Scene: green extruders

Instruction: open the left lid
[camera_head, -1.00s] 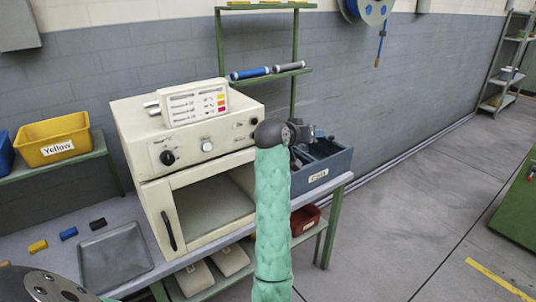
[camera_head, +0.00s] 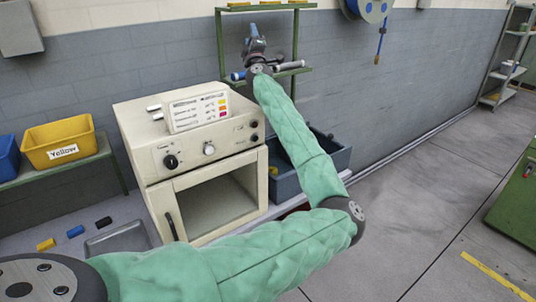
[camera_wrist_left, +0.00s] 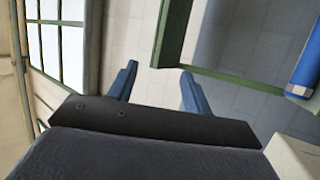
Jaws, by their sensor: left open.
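I cannot make out a lid that is clearly the left one. My left gripper (camera_head: 253,40) is up beside the green shelf rack (camera_head: 297,45) in the head view. In the left wrist view its two blue fingers (camera_wrist_left: 156,85) are apart, with nothing between them. A blue cylinder (camera_head: 238,75) lies on the rack's lower shelf, partly hidden by my wrist. It shows also at the right edge of the left wrist view (camera_wrist_left: 306,72), apart from the fingers. My right gripper is not in view.
A beige oven-like machine (camera_head: 160,180) with a front window stands on the bench. A dark blue bin (camera_head: 284,184) is right of it, partly behind my arm. A grey cylinder (camera_head: 292,65) lies on the rack. A yellow bin (camera_head: 62,145) stands left.

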